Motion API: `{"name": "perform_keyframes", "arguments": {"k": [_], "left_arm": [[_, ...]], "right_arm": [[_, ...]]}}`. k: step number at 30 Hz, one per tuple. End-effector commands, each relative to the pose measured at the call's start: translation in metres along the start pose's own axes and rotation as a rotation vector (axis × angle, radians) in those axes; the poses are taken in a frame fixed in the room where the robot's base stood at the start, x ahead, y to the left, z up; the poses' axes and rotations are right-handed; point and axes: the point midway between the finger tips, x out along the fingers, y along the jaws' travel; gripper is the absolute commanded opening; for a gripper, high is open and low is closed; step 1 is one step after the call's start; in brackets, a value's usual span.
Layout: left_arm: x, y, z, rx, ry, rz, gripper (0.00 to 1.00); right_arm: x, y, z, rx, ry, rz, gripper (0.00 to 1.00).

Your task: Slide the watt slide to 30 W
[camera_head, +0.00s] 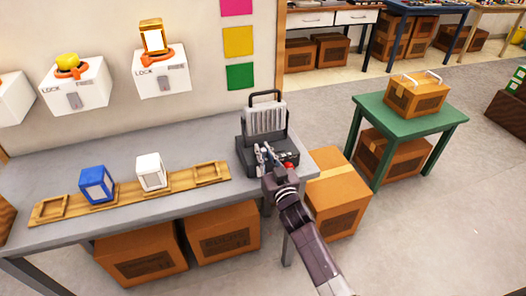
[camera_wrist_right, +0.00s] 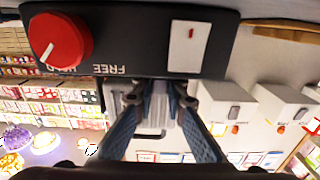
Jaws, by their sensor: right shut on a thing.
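The dark device (camera_head: 246,157) with a pale ribbed upright part (camera_head: 264,118) and a top handle stands at the right end of the grey table. My right gripper (camera_head: 264,154) reaches its front from the lower right. In the right wrist view the device's black panel (camera_wrist_right: 140,50) appears upside down, with a red knob (camera_wrist_right: 60,40), the word FREE and a white plate with a red mark (camera_wrist_right: 189,46). My right gripper (camera_wrist_right: 158,98) is shut on a small grey piece, seemingly the watt slide, at the panel's edge. The scale and its setting cannot be read. My left gripper is out of view.
A wooden rack (camera_head: 125,193) with a blue block (camera_head: 97,184) and a white block (camera_head: 151,171) lies left on the table. White lock boxes (camera_head: 162,74) hang on the wall. A green table (camera_head: 441,122) and cardboard boxes (camera_head: 338,192) stand to the right.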

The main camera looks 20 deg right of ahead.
Motion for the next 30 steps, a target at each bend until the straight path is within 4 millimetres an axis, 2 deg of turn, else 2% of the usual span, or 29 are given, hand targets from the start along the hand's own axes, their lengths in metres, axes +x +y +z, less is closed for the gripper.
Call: {"name": "perform_keyframes", "arguments": {"k": [9,13,21,22,24,27,30], "left_arm": [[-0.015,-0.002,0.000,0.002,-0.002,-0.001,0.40],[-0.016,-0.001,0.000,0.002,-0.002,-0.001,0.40],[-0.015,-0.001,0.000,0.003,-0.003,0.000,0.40],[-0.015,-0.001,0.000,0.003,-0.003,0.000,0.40],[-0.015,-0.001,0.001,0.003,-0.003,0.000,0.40],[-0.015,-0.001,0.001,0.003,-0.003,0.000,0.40],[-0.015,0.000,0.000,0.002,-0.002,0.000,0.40]], "right_arm": [[0.000,0.055,-0.001,-0.005,-0.003,0.003,0.00],[0.000,0.064,0.000,-0.001,-0.002,0.003,0.00],[0.000,0.066,0.000,-0.002,-0.002,0.005,0.00],[0.000,0.066,0.000,-0.002,-0.002,0.006,0.14],[0.000,0.066,0.000,-0.002,-0.002,0.006,0.22],[0.000,0.065,0.000,-0.002,-0.001,0.005,0.30],[0.000,0.065,0.000,-0.001,-0.001,0.004,0.30]]}}
